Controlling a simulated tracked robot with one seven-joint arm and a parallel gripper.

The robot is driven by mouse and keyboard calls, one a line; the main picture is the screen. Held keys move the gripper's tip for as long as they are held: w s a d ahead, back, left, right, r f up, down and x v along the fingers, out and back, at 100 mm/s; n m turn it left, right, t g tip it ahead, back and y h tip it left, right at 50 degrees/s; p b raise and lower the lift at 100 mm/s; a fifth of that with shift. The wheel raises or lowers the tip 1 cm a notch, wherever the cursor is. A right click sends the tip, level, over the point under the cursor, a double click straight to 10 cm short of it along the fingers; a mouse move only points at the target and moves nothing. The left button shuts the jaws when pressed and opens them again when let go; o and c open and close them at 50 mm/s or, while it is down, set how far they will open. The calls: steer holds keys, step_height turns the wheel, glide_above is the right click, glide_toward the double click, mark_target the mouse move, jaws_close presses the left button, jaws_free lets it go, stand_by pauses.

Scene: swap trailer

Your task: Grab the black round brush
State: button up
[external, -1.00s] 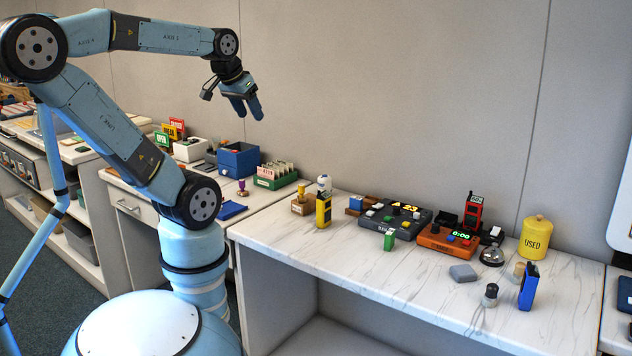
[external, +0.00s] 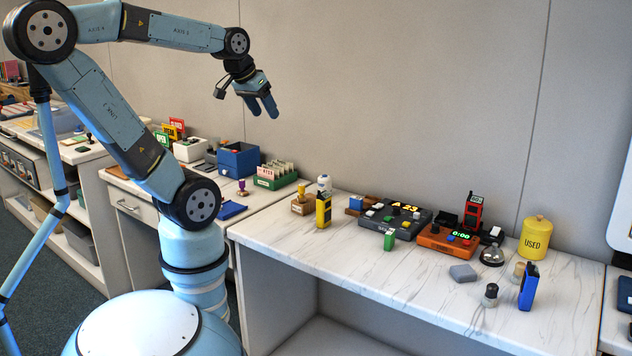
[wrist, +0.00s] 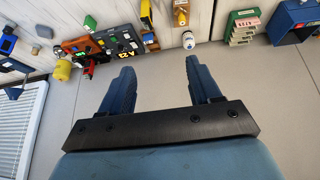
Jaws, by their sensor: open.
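My gripper (external: 263,108) is high in the air at upper left, far from that item and above the counter's level. In the wrist view my gripper (wrist: 160,72) has its two blue fingers spread, with only wall between them. I cannot pick out the brush for certain in the wrist view.
Beside the dark item stand a blue upright object (external: 528,287) and a beige cylinder (external: 519,270). A yellow canister (external: 536,238), orange device (external: 448,241) and dark button panel (external: 396,217) line the back. A grey block (external: 463,273) lies in front. The counter's front middle is clear.

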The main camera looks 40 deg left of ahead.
steer(key=w+d+f+m+h, duration=0.2)
steer(key=w+d+f+h, duration=0.1)
steer(key=w+d, duration=0.95)
steer(key=m+h, duration=0.2)
steer(key=m, duration=0.5)
glide_above(492, 285)
steer(key=s+a, duration=0.5)
steer(key=a, duration=0.1)
step_height(492, 285, down, 25)
steer(key=x, duration=1.3)
steer(key=shift+w+d+f, duration=0.1)
steer(key=shift+d+f, duration=0.05)
steer(key=shift+d, duration=0.4)
steer(key=shift+c, duration=0.4)
steer(key=c, duration=1)
steer(key=shift+o, duration=0.2)
